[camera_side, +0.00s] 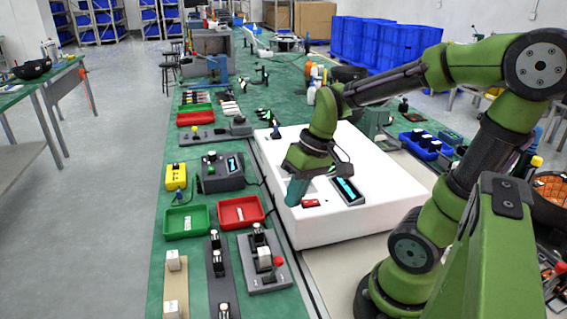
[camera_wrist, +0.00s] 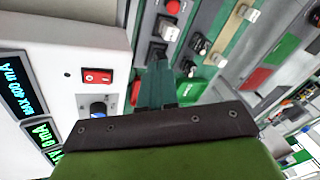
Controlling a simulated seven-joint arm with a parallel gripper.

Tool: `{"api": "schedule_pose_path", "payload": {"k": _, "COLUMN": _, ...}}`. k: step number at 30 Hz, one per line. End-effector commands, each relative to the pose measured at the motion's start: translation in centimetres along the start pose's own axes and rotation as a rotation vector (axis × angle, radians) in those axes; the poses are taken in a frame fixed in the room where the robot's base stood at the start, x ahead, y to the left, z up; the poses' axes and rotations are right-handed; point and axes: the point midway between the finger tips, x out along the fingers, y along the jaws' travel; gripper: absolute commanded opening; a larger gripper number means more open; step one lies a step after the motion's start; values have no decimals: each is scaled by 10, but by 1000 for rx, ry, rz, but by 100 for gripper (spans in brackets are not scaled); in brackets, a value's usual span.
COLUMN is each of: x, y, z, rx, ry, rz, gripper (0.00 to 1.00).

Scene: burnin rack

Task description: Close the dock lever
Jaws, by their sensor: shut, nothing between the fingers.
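The grey dock (camera_side: 268,277) stands on the green bench at the front, with a white block (camera_side: 264,258) on it and a lever with a red ball knob (camera_side: 279,262) at its right side. In the wrist view the red knob (camera_wrist: 173,7) is near the top edge, above the white block (camera_wrist: 168,31). Whether the lever is open or closed is too small to tell. My gripper (camera_side: 293,198) is shut and empty, at the left edge of the white instrument box, behind and above the dock and apart from it. Its teal fingers (camera_wrist: 156,85) point towards the bench.
The white box (camera_side: 335,225) has a red switch (camera_wrist: 97,76), a knob (camera_wrist: 98,107) and lit displays. Green (camera_side: 187,221) and red (camera_side: 240,212) trays lie left of it. More fixtures with white blocks stand left of the dock.

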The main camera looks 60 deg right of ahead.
Motion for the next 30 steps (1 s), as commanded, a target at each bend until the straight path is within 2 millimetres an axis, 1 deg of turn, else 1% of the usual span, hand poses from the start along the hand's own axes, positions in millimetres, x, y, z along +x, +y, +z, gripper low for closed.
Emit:
{"api": "schedule_pose_path", "payload": {"k": 1, "x": 7, "y": 9, "z": 0, "rx": -36, "ry": -57, "rz": -14, "gripper": 0}}
{"api": "schedule_pose_path", "payload": {"k": 6, "x": 18, "y": 21, "z": 3, "rx": -232, "ry": -174, "rz": -103, "gripper": 0}}
{"api": "schedule_pose_path", "payload": {"k": 12, "x": 17, "y": 17, "z": 5, "rx": -460, "ry": -204, "rz": -196, "gripper": 0}}
{"api": "schedule_pose_path", "payload": {"k": 15, "x": 15, "y": 14, "z": 7, "rx": -534, "ry": -201, "rz": -220, "gripper": 0}}
{"api": "schedule_pose_path", "payload": {"k": 20, "x": 15, "y": 13, "z": 7, "rx": -582, "ry": -198, "rz": -230, "gripper": 0}}
{"api": "schedule_pose_path", "payload": {"k": 30, "x": 18, "y": 12, "z": 8, "rx": -583, "ry": -199, "rz": -229, "gripper": 0}}
